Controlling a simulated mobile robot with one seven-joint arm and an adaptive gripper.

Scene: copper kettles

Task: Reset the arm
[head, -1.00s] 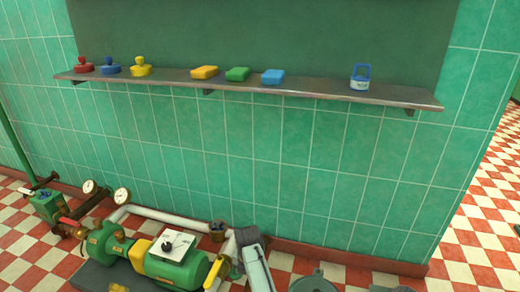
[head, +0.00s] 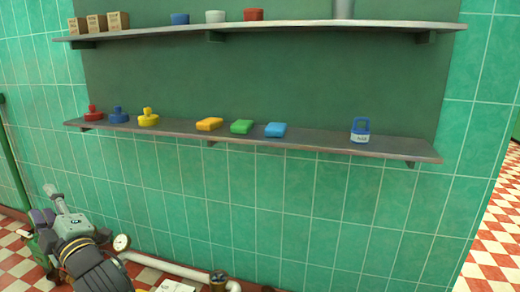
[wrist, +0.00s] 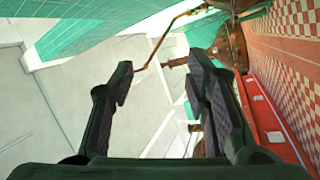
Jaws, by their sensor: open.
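My gripper (wrist: 160,72) is open in the wrist view, its two dark fingers well apart with nothing between them. Behind the fingers are pale floor or wall surfaces and a thin copper-coloured pipe (wrist: 160,42). In the head view, my arm (head: 85,262) shows at the lower left, in front of the green tiled wall and over the pump area. Its fingers are too small there to make out clearly.
An upper shelf (head: 290,28) holds boxes and cups. A pressure gauge (head: 121,242) and a white pipe (head: 165,265) are beside my arm. The wall below the shelves is clear.

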